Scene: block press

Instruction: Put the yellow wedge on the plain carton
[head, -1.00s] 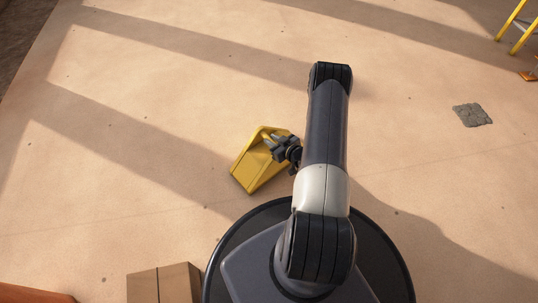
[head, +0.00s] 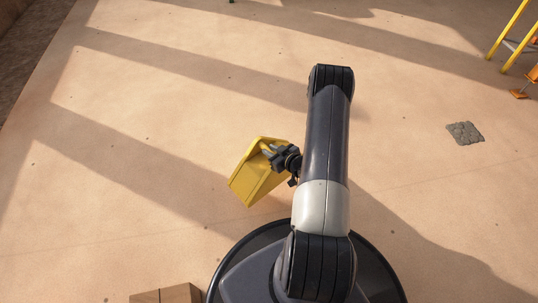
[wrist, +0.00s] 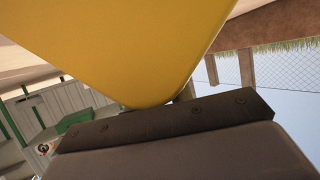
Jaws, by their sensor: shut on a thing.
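The yellow wedge (head: 247,186) is in the head view, left of my arm. My gripper (head: 271,153) is shut on its upper right part and holds it tilted. In the wrist view the yellow wedge (wrist: 130,45) fills the upper middle, against a dark jaw of my gripper (wrist: 165,118). A plain brown carton (head: 168,294) shows at the bottom edge of the head view, left of my base, mostly cut off. The wedge is apart from the carton, farther up the picture.
A grey stone-like patch (head: 465,133) lies on the floor at the right. Yellow ladder-like legs (head: 510,38) and an orange piece (head: 519,94) stand at the upper right. The sandy floor left of the wedge is clear.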

